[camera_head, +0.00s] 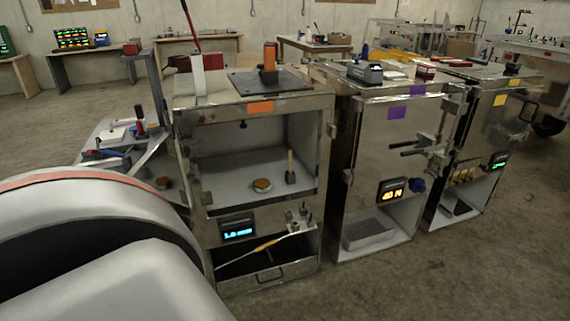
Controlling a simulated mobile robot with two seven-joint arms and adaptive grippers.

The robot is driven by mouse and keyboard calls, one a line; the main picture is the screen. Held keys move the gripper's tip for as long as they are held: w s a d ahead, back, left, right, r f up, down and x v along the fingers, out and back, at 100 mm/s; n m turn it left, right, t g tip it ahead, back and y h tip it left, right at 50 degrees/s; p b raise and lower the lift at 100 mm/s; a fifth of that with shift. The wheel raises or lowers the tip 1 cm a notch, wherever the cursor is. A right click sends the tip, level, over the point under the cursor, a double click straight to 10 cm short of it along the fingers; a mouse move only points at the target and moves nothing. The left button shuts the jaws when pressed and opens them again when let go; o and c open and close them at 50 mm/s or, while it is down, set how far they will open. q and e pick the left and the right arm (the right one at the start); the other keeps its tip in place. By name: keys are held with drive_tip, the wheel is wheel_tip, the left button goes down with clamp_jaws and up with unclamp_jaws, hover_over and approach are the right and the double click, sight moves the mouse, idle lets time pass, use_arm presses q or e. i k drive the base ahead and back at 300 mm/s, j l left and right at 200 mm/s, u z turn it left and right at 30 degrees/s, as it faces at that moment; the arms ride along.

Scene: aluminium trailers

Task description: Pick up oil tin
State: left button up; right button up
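No label marks the oil tin, and I cannot tell for sure which object it is. A small low round tin (262,185) with an orange-brown top sits on the floor of the open compartment in the nearest metal trailer (258,107). A dark object with an upright tan handle (290,168) stands just right of it. A taller orange and black object (269,64) stands on a dark mat (250,84) on the trailer's top. Neither gripper shows. A large pale rounded part, likely my own arm, fills the lower left.
Two more metal trailers, a middle one (372,140) and a right one (500,115), stand to the right. A yellow-tipped rod (262,247) crosses the nearest trailer's lower opening. A side shelf (120,140) with tools is at left. The concrete floor at lower right is clear.

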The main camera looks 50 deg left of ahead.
sight(261, 185)
drive_tip(key=i+u, duration=0.75)
drive_tip(key=i+l+u, duration=0.1)
drive_tip(key=i+u, duration=0.3)
drive_tip(key=i+j+u, duration=0.1)
drive_tip(key=u, duration=0.3)
drive_tip(key=i+u, duration=0.5)
drive_tip(key=u, duration=0.35)
drive_tip(key=i+u, duration=0.2)
drive_tip(key=u, duration=0.2)
